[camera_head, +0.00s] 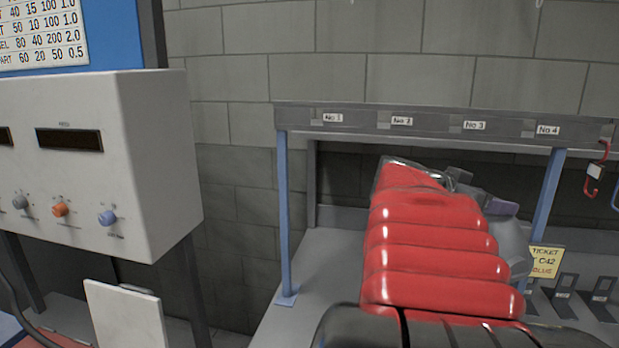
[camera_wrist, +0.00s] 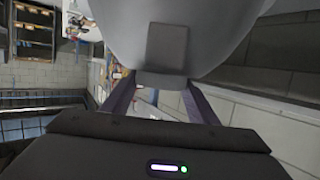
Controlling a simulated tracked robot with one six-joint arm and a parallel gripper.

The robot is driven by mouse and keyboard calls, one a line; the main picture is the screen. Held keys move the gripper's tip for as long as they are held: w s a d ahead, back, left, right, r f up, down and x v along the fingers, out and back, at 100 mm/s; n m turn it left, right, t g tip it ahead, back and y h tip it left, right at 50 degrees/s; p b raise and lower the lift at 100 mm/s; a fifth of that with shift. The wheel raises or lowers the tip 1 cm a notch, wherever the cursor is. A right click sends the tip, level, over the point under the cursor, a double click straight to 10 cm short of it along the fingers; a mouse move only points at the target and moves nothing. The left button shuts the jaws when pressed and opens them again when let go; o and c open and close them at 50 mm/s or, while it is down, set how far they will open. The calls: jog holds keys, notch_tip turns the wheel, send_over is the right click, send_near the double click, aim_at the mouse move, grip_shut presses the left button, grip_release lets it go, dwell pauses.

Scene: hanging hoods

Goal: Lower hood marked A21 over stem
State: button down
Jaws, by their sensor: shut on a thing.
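A large pale grey rounded body, which looks like a hood (camera_wrist: 215,30), fills the top middle of the wrist view. A darker grey block (camera_wrist: 167,47) is on its near side. My gripper (camera_wrist: 160,79) is shut on this hood at its near edge. In the head view, part of the grey hood (camera_head: 512,246) shows to the right of my red arm, which hides most of it and most of my gripper (camera_head: 490,203). I cannot read an A21 mark on it. I cannot make out a stem in either view.
A rack rail (camera_head: 430,122) labelled No 1 to No 4 spans blue posts above a grey bench (camera_head: 325,262). A yellow ticket (camera_head: 546,261) reading C42 BLUE, black holders (camera_head: 565,297) and a red hook (camera_head: 597,170) are at right. A white control box (camera_head: 100,165) stands left.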

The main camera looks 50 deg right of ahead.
jog(key=shift+f, duration=11.85)
jog(key=shift+a+f, duration=0.1)
jog(key=shift+f, duration=0.7)
